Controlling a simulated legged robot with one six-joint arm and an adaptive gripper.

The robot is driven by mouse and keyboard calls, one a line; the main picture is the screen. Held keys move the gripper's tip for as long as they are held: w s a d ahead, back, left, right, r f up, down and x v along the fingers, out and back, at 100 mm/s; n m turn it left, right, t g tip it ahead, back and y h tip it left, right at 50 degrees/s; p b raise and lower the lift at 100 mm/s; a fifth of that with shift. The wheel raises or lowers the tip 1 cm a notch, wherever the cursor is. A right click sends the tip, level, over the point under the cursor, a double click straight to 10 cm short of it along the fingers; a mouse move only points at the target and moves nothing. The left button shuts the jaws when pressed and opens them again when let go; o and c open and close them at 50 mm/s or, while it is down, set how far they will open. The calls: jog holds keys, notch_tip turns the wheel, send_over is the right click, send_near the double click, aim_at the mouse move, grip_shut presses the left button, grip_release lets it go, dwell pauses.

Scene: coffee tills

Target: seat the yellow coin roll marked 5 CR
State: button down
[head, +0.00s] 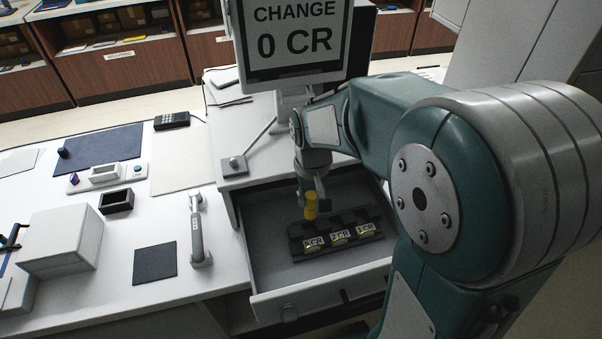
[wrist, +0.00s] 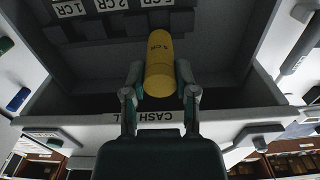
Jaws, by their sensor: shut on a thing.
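The yellow coin roll (head: 311,206) is held upright in my gripper (head: 312,196), over the back left part of the dark coin tray (head: 296,233). In the wrist view both fingers close on the sides of the roll (wrist: 160,68), and its printed mark is small and upside down. The tray lies in the open cash drawer (head: 262,262). Its front labels read 5 CR (head: 314,243), 2 CR (head: 341,236) and 1 CR (head: 366,229) from left to right in the head view. I cannot tell the exact gap between roll and tray.
The screen (head: 295,40) reading CHANGE 0 CR stands behind the drawer. The drawer floor left of the tray is bare.

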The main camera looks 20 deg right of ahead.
aim_at(310, 211)
jog(key=shift+w+f, duration=0.4)
jog(key=shift+w, duration=0.05)
jog(key=shift+s+d, duration=0.1)
jog(key=shift+d, duration=0.05)
jog(key=shift+f, duration=0.1)
jog(key=shift+f, duration=2.15)
jog(key=shift+f, duration=0.1)
jog(key=shift+f, duration=0.35)
jog(key=shift+f, duration=1.5)
